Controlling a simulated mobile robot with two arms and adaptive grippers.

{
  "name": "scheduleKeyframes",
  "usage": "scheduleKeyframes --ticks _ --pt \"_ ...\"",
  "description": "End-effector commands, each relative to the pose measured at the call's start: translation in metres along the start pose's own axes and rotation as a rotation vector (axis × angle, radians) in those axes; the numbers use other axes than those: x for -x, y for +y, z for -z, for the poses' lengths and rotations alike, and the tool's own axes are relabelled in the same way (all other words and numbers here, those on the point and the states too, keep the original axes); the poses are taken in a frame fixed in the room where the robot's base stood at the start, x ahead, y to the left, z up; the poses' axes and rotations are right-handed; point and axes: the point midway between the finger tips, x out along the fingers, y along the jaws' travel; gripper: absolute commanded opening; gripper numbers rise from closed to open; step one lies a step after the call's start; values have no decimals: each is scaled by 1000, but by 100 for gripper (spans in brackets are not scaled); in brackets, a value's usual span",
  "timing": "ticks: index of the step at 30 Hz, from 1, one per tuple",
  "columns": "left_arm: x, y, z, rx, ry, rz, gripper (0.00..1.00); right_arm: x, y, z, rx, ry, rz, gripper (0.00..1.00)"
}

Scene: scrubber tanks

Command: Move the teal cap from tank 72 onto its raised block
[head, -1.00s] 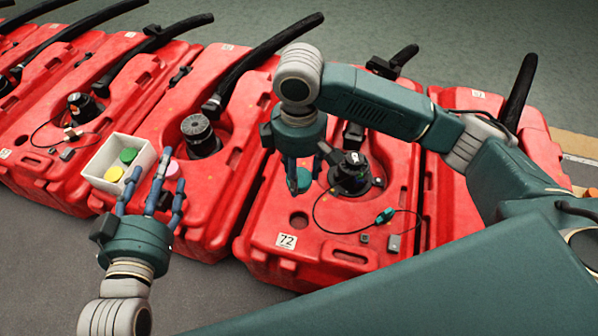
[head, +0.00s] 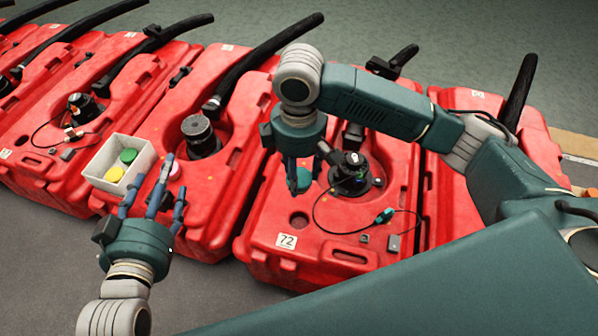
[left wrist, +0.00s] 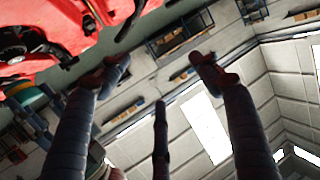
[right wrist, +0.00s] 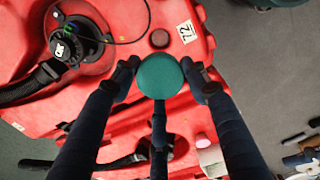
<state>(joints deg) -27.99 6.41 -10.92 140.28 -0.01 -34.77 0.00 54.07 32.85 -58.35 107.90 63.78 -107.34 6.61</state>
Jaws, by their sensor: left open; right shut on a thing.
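The round teal cap (right wrist: 160,76) is between the fingers of my right gripper (right wrist: 162,88), which is shut on it. In the head view the cap (head: 303,180) hangs under the right hand, above tank 72 (head: 265,225), left of its black neck fitting (head: 350,177). The red tank bears a "72" label, also seen in the right wrist view. A small dark block (head: 364,239) and a grey block (head: 394,243) sit on its front part; I cannot tell which is the raised block. My left gripper (head: 155,185) is open and empty beside the white bin.
The white bin (head: 96,170) holds a green and a yellow cap, with a pink cap (head: 174,170) beside it. A black cable with a teal end piece (head: 384,216) loops over tank 72. Black hoses rise behind the red tanks. Grey floor is clear in front.

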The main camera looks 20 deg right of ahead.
Motion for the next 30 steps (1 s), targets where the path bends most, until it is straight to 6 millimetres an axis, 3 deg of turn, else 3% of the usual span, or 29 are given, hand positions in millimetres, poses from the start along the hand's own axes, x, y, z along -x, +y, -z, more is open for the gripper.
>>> scheduleKeyframes --ticks 30 --pt "3 -2 -16 0 -66 4 64 2 0 0 0 0 0 27"
